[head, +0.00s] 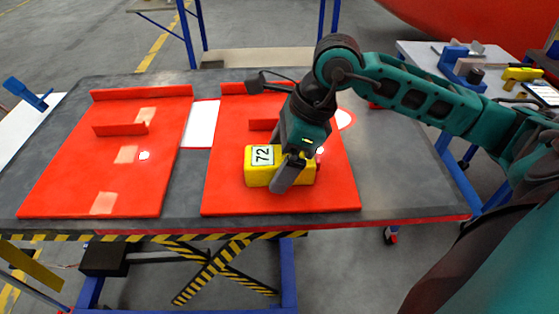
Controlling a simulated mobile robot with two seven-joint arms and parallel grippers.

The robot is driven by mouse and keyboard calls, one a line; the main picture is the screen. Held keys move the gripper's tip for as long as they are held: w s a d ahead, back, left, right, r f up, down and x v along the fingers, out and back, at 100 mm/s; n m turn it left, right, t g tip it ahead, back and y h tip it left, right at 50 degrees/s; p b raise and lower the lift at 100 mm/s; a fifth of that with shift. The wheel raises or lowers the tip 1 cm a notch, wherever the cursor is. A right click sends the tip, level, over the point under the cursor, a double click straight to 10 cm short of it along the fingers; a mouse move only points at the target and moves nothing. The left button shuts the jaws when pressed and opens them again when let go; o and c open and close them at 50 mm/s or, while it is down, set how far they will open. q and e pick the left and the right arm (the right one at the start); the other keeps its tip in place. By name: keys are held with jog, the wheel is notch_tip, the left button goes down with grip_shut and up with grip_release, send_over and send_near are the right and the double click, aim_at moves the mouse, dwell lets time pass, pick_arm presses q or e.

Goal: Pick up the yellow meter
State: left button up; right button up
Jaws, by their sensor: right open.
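The yellow meter (258,176) is a small yellow box with a white label reading 72. It lies on the right-hand red panel (225,199) on the dark table. My right gripper (291,176) is at the meter's right part, pointing down. One finger shows in front of the meter's near face; the other finger is largely hidden. The gripper is open, and I cannot tell whether it touches the meter. My left gripper is out of view.
A second red panel (65,178) lies on the left of the table (385,190). A side table (415,52) with blue and yellow tools stands at the upper right. A blue tool (28,94) sits on a white surface at the far left.

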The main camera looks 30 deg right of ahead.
jog(key=shift+a+f, duration=0.1)
jog(key=shift+f, duration=0.15)
jog(key=shift+c, duration=0.4)
jog(key=c, duration=1.3)
jog(key=shift+o, duration=0.2)
jog(key=shift+w+r, duration=0.1)
jog(key=shift+r, duration=0.1)
